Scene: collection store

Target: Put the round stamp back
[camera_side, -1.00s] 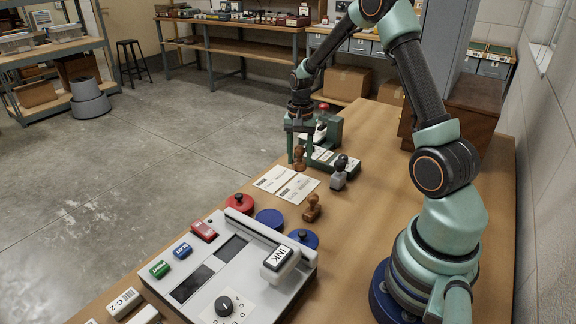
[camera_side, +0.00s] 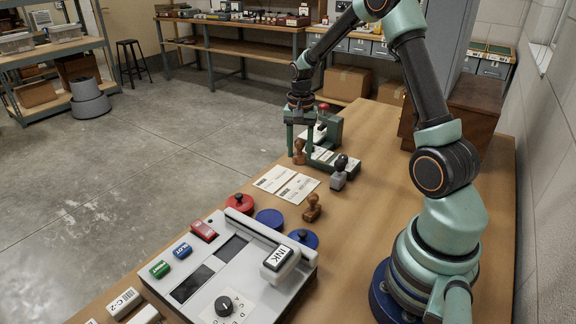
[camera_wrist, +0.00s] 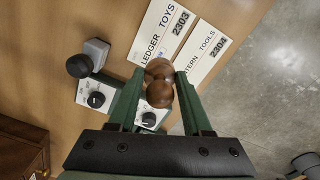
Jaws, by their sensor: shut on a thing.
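My gripper (camera_side: 299,154) is shut on a brown wooden stamp (camera_side: 299,148) with a round knob, beyond the two labels. In the wrist view my gripper (camera_wrist: 160,77) has its green fingers on either side of the stamp (camera_wrist: 159,93). The stamp looks upright; its underside is hidden, and I cannot tell if it clears the table. A second brown wooden stamp (camera_side: 312,207) stands near the ink pads. A grey stamp with a black knob (camera_side: 339,174) stands to the right and also shows in the wrist view (camera_wrist: 92,55).
White labels (camera_side: 286,184) lie on the table. A green device with a red knob (camera_side: 327,130) stands behind my gripper. A red pad (camera_side: 238,203), blue pads (camera_side: 269,219) and a grey control box (camera_side: 228,275) are nearer. Open table lies right of the grey stamp.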

